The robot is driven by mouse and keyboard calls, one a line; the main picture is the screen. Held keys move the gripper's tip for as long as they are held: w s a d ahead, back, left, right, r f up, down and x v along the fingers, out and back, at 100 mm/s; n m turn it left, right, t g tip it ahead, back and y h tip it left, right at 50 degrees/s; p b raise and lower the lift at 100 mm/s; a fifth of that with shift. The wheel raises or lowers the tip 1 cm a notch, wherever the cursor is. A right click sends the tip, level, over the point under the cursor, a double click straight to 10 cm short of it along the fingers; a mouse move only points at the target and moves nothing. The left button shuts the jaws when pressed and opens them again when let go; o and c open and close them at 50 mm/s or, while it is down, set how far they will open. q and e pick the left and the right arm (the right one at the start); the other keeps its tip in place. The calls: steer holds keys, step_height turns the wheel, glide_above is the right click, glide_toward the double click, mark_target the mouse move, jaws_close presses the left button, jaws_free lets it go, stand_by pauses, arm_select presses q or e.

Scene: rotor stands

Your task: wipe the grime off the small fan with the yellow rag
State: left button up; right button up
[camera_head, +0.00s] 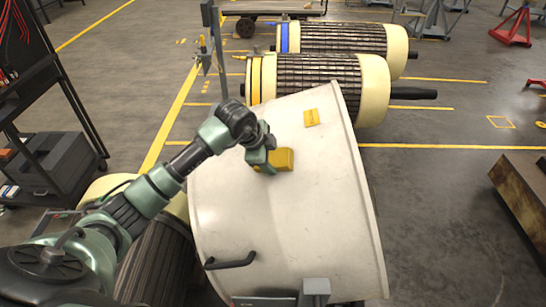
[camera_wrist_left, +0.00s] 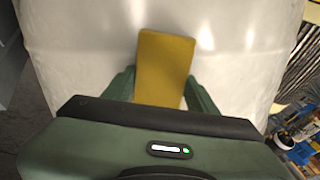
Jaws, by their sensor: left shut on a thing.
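My left gripper (camera_head: 267,158) is shut on the yellow rag (camera_head: 283,159), which looks like a thick block. The rag is at the upper middle of a large white curved casing (camera_head: 270,225). In the left wrist view the rag (camera_wrist_left: 165,58) sticks out between the two fingers (camera_wrist_left: 162,85), over the pale casing surface (camera_wrist_left: 90,40). I cannot tell whether it touches. The casing has a dark handle at its lower left and faint marks. I cannot make out a small fan or clear grime. My right gripper is not in view.
Ribbed rotors with cream ends (camera_head: 372,90) lie behind; another (camera_head: 160,260) lies below my left arm. A black cart (camera_head: 50,165) stands at left. The grey floor at right is mostly open.

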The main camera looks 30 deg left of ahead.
arm_select(q)
steer(key=shift+s+r+p, duration=0.2)
steer(key=shift+r+p, duration=0.3)
steer(key=shift+r, duration=0.1)
steer(key=shift+p+v, duration=1.65)
steer(key=shift+v, duration=0.75)
steer(key=shift+s+f, duration=0.1)
steer(key=p+v, duration=0.2)
steer(key=v, duration=0.1)
